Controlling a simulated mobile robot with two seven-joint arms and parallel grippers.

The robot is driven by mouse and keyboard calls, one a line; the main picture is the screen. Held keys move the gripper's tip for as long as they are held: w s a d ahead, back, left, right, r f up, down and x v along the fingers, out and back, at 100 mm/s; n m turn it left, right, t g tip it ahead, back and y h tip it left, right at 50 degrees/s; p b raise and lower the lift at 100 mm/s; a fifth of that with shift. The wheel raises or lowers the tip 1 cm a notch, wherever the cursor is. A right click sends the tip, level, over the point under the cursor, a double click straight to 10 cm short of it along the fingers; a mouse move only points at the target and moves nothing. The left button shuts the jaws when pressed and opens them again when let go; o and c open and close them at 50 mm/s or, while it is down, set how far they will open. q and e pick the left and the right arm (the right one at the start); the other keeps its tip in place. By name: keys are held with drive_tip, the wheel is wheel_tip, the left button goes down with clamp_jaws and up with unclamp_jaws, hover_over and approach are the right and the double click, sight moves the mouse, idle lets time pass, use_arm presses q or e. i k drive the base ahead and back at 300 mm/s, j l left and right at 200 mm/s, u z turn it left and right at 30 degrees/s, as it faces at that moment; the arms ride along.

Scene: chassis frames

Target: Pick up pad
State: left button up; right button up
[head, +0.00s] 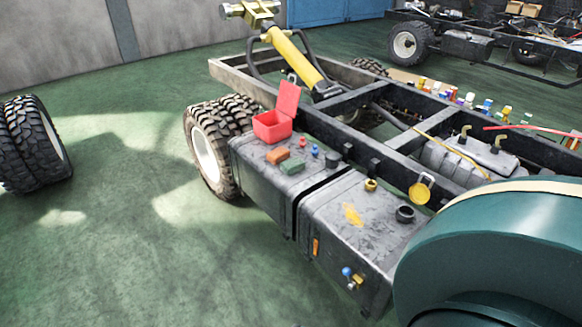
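Neither of my grippers shows in the head view. Two small flat blocks lie side by side on top of the grey tank (258,178): an orange-brown one (277,156) and a dark green one (292,166). Either could be the pad; I cannot tell which. An open red box (272,126) with its lid raised stands just behind them on the same tank. Nothing is holding the blocks.
Small red and blue items (315,150) stand right of the blocks. A second grey tank (352,240) with caps adjoins. The chassis frame (350,102) runs behind, with a yellow cylinder (292,58) rising from it. A large teal rounded body (500,260) fills the lower right.

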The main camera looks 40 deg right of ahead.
sight(278, 155)
drive_tip(key=z, duration=1.4)
drive_tip(key=i+j+z, duration=0.1)
drive_tip(key=z, duration=0.3)
drive_tip(key=i+j+z, duration=0.1)
drive_tip(key=z, duration=0.35)
drive_tip(key=j+z, duration=0.2)
drive_tip(key=z, duration=0.2)
drive_tip(key=i+j+z, duration=0.1)
drive_tip(key=j+z, duration=0.2)
drive_tip(key=j, duration=0.2)
drive_tip(key=j+z, duration=0.25)
drive_tip(key=j, duration=0.25)
drive_tip(key=j+z, duration=0.25)
drive_tip(key=j, duration=0.85)
